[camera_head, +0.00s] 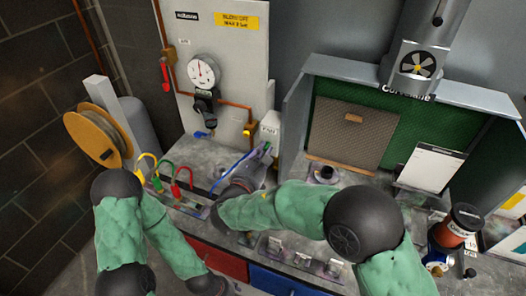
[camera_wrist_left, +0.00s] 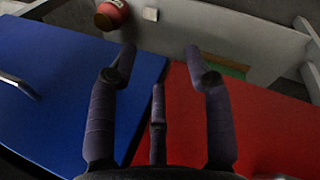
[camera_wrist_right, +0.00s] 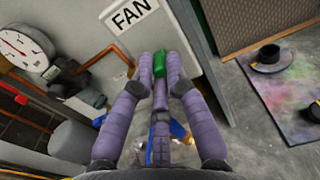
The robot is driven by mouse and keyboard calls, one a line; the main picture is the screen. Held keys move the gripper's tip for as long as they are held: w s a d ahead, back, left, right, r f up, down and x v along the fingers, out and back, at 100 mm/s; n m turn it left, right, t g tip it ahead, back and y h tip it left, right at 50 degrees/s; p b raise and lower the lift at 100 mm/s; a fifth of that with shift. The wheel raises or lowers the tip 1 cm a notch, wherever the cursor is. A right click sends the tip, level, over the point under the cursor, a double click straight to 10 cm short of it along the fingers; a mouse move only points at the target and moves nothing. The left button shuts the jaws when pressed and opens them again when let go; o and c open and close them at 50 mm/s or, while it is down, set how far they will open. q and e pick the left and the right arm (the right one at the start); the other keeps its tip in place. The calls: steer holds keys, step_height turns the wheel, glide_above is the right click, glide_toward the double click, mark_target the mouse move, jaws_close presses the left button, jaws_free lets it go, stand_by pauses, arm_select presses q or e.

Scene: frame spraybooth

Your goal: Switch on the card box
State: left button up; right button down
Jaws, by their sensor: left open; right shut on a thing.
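The card box (camera_head: 270,129) is a pale grey box marked FAN, mounted low beside the gauge panel; it fills the upper middle of the right wrist view (camera_wrist_right: 160,30). My right gripper (camera_head: 264,150) is at its lower end, shut on a small green piece (camera_wrist_right: 162,64) that looks like a card. The fingers hide most of it, and I cannot tell whether it is in a slot. A blue strap (camera_head: 238,163) trails below the right gripper. My left gripper (camera_wrist_left: 160,55) is open and empty in front of the blue drawer (camera_wrist_left: 60,80) and red drawer (camera_wrist_left: 260,125).
The gauge panel (camera_head: 222,50) with copper pipes stands left of the box. The booth (camera_head: 292,110) with its green backdrop is close on the right. Coloured hooks (camera_head: 163,172) rise from the bench. A hose reel (camera_head: 95,140) is at the left.

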steer(key=shift+w+d+r+g+y+p, duration=0.1)
steer(key=shift+r+g+y+p, duration=0.45)
steer(key=shift+p, duration=1.1)
steer(key=shift+w+r+g+p, duration=0.1)
steer(key=shift+r+g+p, duration=0.15)
steer(key=shift+g+p, duration=1.05)
steer(key=shift+w+d+r+g+y+p, duration=0.1)
steer(key=shift+r+g+y+p, duration=0.25)
steer(key=shift+p, duration=1.65)
steer(key=shift+g+p, duration=0.4)
steer(key=shift+p, duration=0.2)
steer(key=c, duration=1.3)
jaws_free()
steer(key=shift+f, duration=0.15)
